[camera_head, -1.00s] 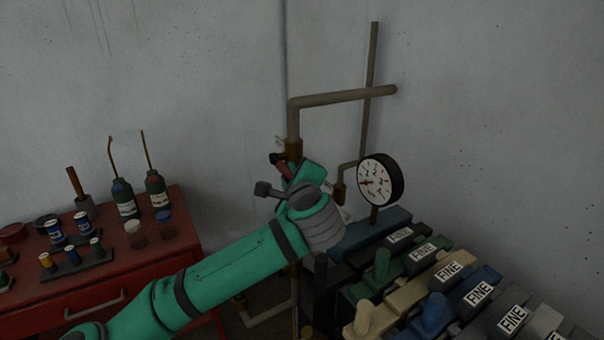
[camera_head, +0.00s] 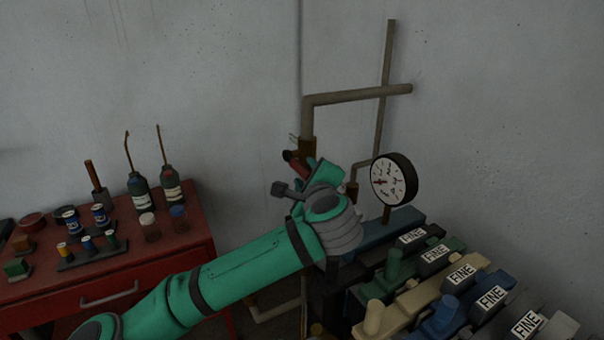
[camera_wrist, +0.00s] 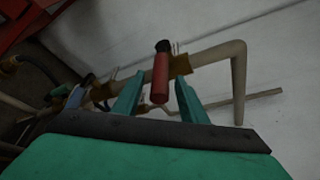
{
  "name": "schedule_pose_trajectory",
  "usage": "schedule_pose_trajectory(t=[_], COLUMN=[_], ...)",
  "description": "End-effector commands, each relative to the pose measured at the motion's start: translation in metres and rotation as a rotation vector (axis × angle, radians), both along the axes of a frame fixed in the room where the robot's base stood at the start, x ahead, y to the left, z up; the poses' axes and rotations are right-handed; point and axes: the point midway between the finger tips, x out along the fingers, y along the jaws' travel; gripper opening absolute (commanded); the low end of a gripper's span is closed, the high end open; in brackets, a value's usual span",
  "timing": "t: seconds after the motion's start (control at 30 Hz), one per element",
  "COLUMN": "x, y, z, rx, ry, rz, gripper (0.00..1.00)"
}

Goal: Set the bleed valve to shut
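The bleed valve shows as a red lever handle (camera_wrist: 160,78) with a black end, on a brass body (camera_wrist: 180,65) set in a brown pipe. In the head view the brass body (camera_head: 308,147) is under the pipe's bend, and the red handle (camera_head: 296,162) is partly hidden by my gripper. My gripper (camera_wrist: 160,86) is open, with one teal finger on each side of the handle. Gaps show between the handle and both fingers in the wrist view. Whether the handle is deep between the fingertips or just beyond them, I cannot tell.
A round gauge (camera_head: 394,179) stands close to the right of my gripper. A bank of levers with FINE tags (camera_head: 461,274) fills the lower right. A red cabinet (camera_head: 150,262) with bottles and spools stands on the left. The wall is close behind the pipes.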

Motion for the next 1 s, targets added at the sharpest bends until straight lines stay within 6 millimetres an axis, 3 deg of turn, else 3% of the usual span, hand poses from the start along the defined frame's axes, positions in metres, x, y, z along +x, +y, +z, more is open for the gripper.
schedule_pose_trajectory(t=[0.3,0.5,1.0], x=[-0.056,-0.083,-0.093], y=[0.005,0.003,0.0], z=[0.012,0.017,0.019], rx=[-0.002,0.0,0.0], ry=[-0.001,0.0,0.0], rz=[0.012,0.014,0.011], gripper=[0.39,0.39,0.39])
